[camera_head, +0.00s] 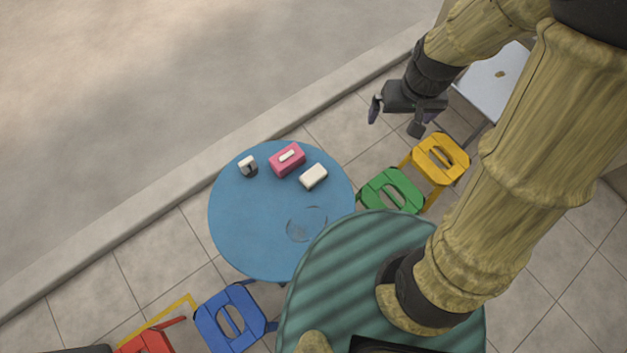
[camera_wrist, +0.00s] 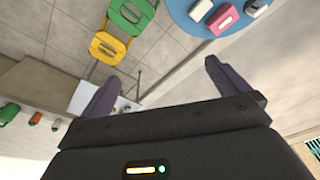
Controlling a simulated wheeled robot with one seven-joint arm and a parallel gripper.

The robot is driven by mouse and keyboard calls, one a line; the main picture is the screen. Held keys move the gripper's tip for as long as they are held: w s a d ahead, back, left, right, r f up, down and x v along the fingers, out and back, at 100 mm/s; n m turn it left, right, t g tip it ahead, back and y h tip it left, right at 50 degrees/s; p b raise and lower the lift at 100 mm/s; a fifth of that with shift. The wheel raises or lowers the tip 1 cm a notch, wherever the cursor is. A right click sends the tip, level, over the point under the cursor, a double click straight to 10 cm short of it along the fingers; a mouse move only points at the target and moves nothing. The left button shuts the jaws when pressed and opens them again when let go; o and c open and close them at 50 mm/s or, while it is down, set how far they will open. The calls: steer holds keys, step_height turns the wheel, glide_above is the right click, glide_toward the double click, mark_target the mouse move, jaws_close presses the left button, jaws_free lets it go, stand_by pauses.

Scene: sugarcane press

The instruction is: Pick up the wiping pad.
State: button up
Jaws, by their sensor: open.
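A plain off-white block (camera_head: 313,176), which looks like the wiping pad, lies on the round blue table (camera_head: 240,225), to the right of a pink box. In the wrist view the block (camera_wrist: 200,10) is at the top edge. My gripper (camera_head: 395,119) is open and empty, up and to the right of the table in the head view, apart from the pad. Its two spread fingers also show in the wrist view (camera_wrist: 160,76), with nothing between them.
The pink box (camera_head: 287,160) with a white top slot and a small white-and-dark item (camera_head: 248,166) share the table. A clear round patch or dish (camera_head: 306,224) lies nearer. Green (camera_head: 391,190), yellow (camera_head: 441,158) and blue (camera_head: 230,319) stools stand around.

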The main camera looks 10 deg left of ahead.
steer(key=w+a+f+n+g+b, duration=0.1)
steer(key=w+a+f+n+b, duration=0.15)
steer(key=a+f, duration=0.4)
steer(key=w+a+f+n+b, duration=0.1)
steer(key=a+f+b, duration=0.3)
steer(key=f, duration=0.5)
steer(key=n+b, duration=0.4)
steer(key=b, duration=0.2)
glide_above(313, 174)
step_height(313, 174, down, 13)
steer(key=shift+a+g+h+p, duration=0.3)
steer(key=shift+a+g, duration=0.05)
steer(key=shift+g, duration=0.05)
steer(key=shift+f, duration=0.1)
step_height(313, 174, down, 12)
steer(key=shift+b, duration=1.2)
steer(key=shift+d, duration=0.1)
steer(key=f, duration=0.1)
steer(key=f+b, duration=0.1)
steer(key=f, duration=0.3)
steer(key=shift+d+f, duration=0.15)
steer(key=shift+d, duration=0.1)
